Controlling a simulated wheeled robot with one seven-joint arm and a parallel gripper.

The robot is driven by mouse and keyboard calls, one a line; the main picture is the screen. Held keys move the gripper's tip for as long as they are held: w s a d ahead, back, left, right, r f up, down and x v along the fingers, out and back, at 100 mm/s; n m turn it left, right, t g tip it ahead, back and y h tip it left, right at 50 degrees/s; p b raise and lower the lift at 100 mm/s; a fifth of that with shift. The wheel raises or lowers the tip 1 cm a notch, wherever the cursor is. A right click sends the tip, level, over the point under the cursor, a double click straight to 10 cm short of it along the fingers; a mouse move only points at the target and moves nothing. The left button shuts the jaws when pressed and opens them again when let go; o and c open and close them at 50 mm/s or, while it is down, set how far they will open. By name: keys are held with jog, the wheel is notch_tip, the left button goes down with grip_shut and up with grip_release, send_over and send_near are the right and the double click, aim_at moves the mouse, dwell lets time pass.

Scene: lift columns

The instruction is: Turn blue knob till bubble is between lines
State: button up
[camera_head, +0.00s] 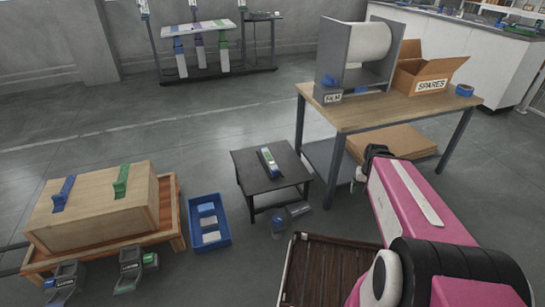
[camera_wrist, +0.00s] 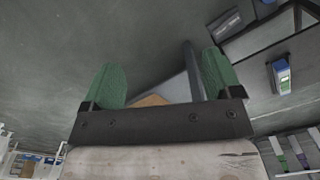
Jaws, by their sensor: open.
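A dark jack-like unit with blue parts (camera_head: 64,284) stands on the floor at the lower left of the head view, before a wooden crate (camera_head: 105,208). A similar unit with a green knob (camera_head: 137,267) stands to its right. A small level-like block (camera_head: 269,160) lies on a low black table (camera_head: 262,187); it also shows in the wrist view (camera_wrist: 282,76). No bubble or lines can be made out at this size. My gripper (camera_wrist: 160,75) has green fingers, wide apart with nothing between them. It is far from the blue unit.
The crate rests on a low wooden stand (camera_head: 165,235), with blue and green pieces on top. A wooden-topped table (camera_head: 355,115) holds a roller machine (camera_head: 358,55) and a SPARES box (camera_head: 425,75).

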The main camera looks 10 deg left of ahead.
jog(key=shift+o, duration=0.2)
jog(key=n, duration=0.6)
send_over(277, 218)
notch_tip(277, 218, down, 31)
notch_tip(277, 218, down, 10)
jog(key=shift+w+d+f, duration=0.1)
jog(key=shift+f, duration=0.15)
jog(key=c, duration=0.9)
